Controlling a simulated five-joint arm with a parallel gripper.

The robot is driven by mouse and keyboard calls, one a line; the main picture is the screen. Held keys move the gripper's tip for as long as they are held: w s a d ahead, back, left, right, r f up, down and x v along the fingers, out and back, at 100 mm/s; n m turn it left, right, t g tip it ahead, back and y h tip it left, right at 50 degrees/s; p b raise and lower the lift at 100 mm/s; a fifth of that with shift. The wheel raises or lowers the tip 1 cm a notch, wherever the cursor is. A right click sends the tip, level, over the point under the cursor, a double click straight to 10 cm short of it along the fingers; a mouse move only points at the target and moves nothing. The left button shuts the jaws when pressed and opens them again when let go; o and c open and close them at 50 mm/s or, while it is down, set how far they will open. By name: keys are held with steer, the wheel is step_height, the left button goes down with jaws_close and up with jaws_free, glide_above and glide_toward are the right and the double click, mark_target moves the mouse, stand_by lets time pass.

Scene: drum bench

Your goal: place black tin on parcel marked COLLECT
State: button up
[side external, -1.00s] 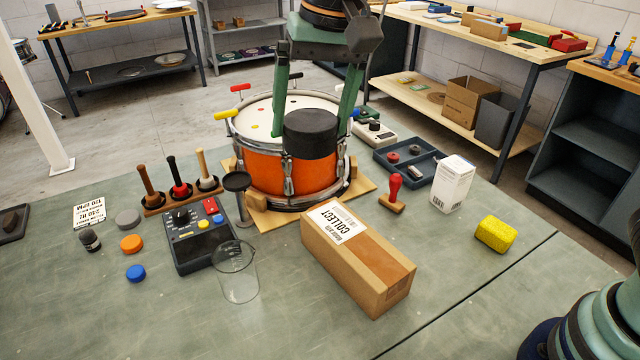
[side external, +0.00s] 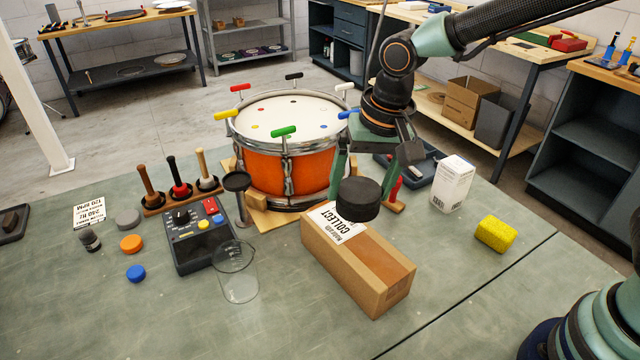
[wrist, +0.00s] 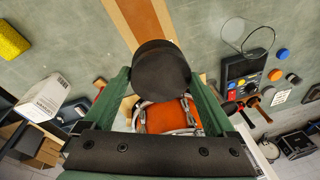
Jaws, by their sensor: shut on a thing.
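The black tin (side external: 358,199) is a short dark cylinder held between the green fingers of my gripper (side external: 362,185). In the side view it is over the back part of the parcel, beside the COLLECT label; I cannot tell whether it touches the parcel. The parcel (side external: 362,272) is a brown box with a white label marked COLLECT (side external: 336,225) at its back end, partly hidden by the tin. In the wrist view the tin (wrist: 161,71) sits between my fingers and covers part of the parcel (wrist: 143,18).
An orange drum (side external: 268,165) with coloured key handles stands just behind the parcel. A glass beaker (side external: 238,275) and a dark drum machine (side external: 200,235) stand left. A red-handled stamp (side external: 394,197), a white box (side external: 453,184) and a yellow sponge (side external: 495,234) are right. The front bench is clear.

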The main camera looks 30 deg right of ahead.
mark_target(368, 191)
steer(key=shift+f, duration=3.45)
steer(key=shift+f, duration=0.15)
steer(key=o, duration=1.2)
steer(key=shift+c, duration=0.2)
steer(key=r, duration=0.4)
steer(key=s+r, duration=0.1)
steer(key=r, duration=0.2)
steer(key=s+d+r, duration=0.1)
steer(key=r, duration=0.3)
steer(key=shift+r, duration=0.55)
steer(key=s+d+r+n+t, duration=0.1)
steer(key=s+d+n, duration=0.1)
steer(key=d, duration=0.6)
steer(key=s+d+r+n+t+h, duration=0.1)
steer(key=s+d+r+n+t, duration=0.1)
steer(key=s+d, duration=0.2)
steer(key=d, duration=0.3)
steer(key=shift+d+t, duration=0.3)
steer(key=shift+d, duration=0.1)
